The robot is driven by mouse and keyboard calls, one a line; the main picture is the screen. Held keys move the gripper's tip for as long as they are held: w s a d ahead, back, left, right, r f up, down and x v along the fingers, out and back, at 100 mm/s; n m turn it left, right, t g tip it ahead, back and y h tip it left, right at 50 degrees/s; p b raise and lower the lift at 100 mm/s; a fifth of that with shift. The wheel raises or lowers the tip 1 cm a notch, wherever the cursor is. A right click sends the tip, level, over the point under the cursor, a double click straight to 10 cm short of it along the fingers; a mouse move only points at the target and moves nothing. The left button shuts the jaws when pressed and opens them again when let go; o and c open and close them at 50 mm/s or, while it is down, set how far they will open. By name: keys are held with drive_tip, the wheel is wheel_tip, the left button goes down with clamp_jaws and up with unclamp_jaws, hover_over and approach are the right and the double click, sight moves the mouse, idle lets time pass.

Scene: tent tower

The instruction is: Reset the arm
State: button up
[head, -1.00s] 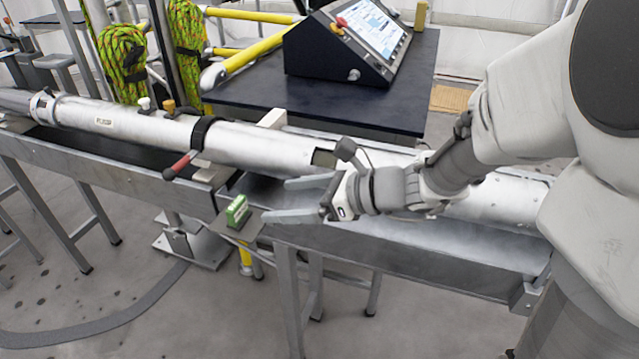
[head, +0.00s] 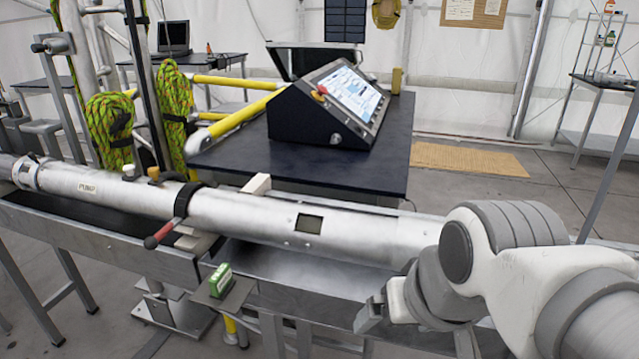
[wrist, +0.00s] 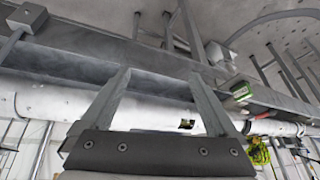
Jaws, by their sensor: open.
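My arm folds in at the lower right of the head view, in front of the long silver tube (head: 258,216). My gripper (head: 372,312) shows only partly there, low beside the metal trough. In the wrist view my gripper (wrist: 157,85) has its two fingers wide apart with nothing between them. The silver tube (wrist: 60,100) runs behind the fingers in that view. A green block (head: 220,280) sits on a small plate at the trough's near edge, clear of my gripper. It also shows right of the fingers in the wrist view (wrist: 240,92).
The tube lies along metal troughs (head: 290,262) and has a red-tipped lever (head: 160,234). Behind it, a dark table (head: 390,172) carries a console (head: 325,105) with a screen. Yellow rails (head: 235,118) and coiled green ropes (head: 108,128) stand at left. Open floor lies at right.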

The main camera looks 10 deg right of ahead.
drive_tip(key=shift+s+d+r+n+h, duration=0.1)
drive_tip(key=shift+d+r+n+h, duration=0.2)
drive_tip(key=shift+d, duration=0.25)
wheel_tip(320, 180, up, 15)
drive_tip(key=p, duration=1.5)
drive_tip(key=shift+r, duration=0.15)
